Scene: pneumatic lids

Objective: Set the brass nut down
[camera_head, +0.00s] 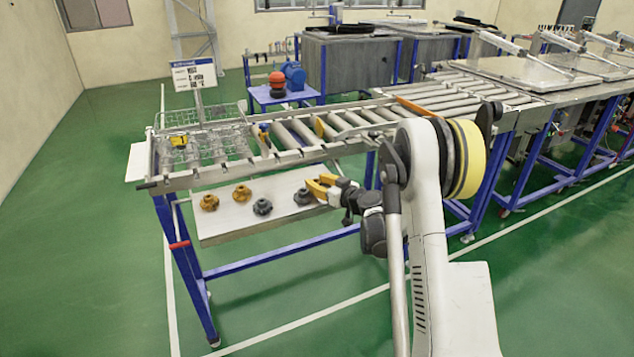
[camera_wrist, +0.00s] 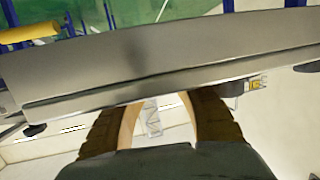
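Two brass-coloured nuts, one at the left (camera_head: 209,202) and one a little right of it (camera_head: 242,193), sit on the white shelf (camera_head: 225,228) under the roller conveyor. A dark grey nut (camera_head: 263,207) sits right of them, and another grey nut (camera_head: 304,196) is at the fingertips' left. My gripper (camera_head: 318,187), with yellow fingers, is at the shelf's right part, below the conveyor rail. In the wrist view my gripper (camera_wrist: 160,105) has its fingers apart, with no nut visible between them. A metal bar (camera_wrist: 180,55) hides the fingertips' far side.
The conveyor's side rail (camera_head: 260,165) runs just above the shelf and my gripper. Wire racks (camera_head: 205,115) stand on the conveyor's left end. A blue table (camera_head: 285,95) stands behind. Green floor is open at the front left.

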